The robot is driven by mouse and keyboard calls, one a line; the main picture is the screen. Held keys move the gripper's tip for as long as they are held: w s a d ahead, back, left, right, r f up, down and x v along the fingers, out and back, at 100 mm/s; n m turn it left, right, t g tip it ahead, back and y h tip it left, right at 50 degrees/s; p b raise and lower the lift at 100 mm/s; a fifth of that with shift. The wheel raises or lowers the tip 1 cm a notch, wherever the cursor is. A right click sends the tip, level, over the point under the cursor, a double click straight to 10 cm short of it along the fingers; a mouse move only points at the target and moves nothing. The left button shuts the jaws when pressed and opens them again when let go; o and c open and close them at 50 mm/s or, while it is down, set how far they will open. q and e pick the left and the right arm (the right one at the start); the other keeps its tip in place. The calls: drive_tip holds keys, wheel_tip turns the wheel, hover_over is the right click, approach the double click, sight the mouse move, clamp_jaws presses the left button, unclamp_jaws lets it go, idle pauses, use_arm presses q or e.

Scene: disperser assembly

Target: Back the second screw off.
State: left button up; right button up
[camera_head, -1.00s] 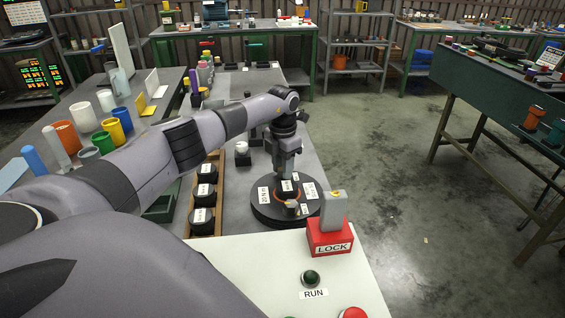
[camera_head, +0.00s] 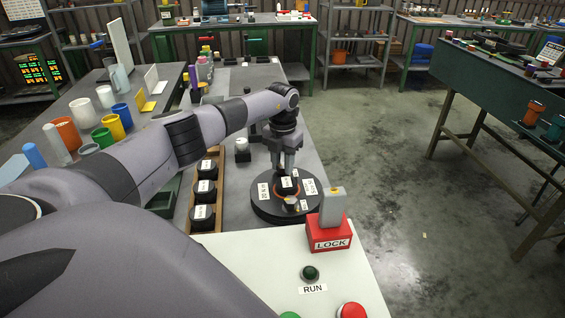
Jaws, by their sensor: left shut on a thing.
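The round black disperser assembly (camera_head: 262,207) sits on the grey bench, with white labels on its top and an orange ring around a raised black hub (camera_head: 287,187). A silver screw-like part (camera_head: 291,203) stands at its near side. My left gripper (camera_head: 283,170) points down from above, fingers closed at the far side of the hub. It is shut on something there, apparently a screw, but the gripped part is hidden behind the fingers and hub. My right gripper is out of view.
A red LOCK block (camera_head: 329,236) with a grey upright plate stands close at the front right. A green RUN button (camera_head: 309,273) and a red button (camera_head: 351,311) are on the white panel. A wooden rack (camera_head: 205,194) holds black labelled pots at left.

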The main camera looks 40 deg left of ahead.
sight(283, 166)
use_arm(q)
drive_tip(key=shift+r, duration=0.1)
drive_tip(key=o, duration=0.8)
drive_tip(key=shift+r+b, duration=0.5)
drive_tip(key=shift+r, duration=3.05)
